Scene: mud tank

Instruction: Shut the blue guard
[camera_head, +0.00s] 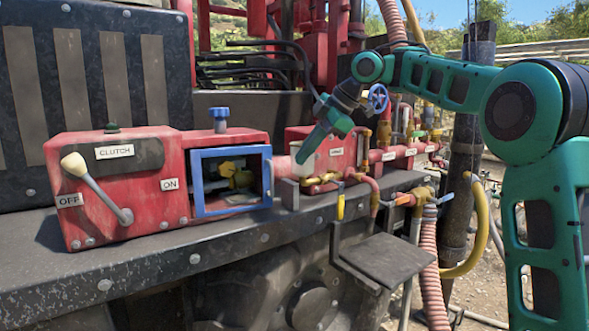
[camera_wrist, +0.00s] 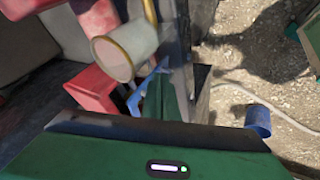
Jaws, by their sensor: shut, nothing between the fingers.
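The blue guard (camera_head: 197,184) is a rectangular blue frame on the front of a red box. Yellow fittings (camera_head: 228,170) and a dark interior show through it. I cannot tell how far it stands from the box. My gripper (camera_head: 302,158) is shut and empty, pointing down and left, to the right of the guard and apart from it in the picture. In the wrist view my green fingers (camera_wrist: 164,92) point away from the camera. A thin blue piece (camera_wrist: 136,98) shows beside them; I cannot tell whether it is the guard.
A red clutch box (camera_head: 145,215) with a lever (camera_head: 95,185) stands left of the guard. A blue knob (camera_head: 219,115) tops the guarded box. A pale cylinder (camera_wrist: 128,52) lies close to my fingers. Pipes and valves crowd the right; a dark ledge (camera_head: 150,262) runs in front.

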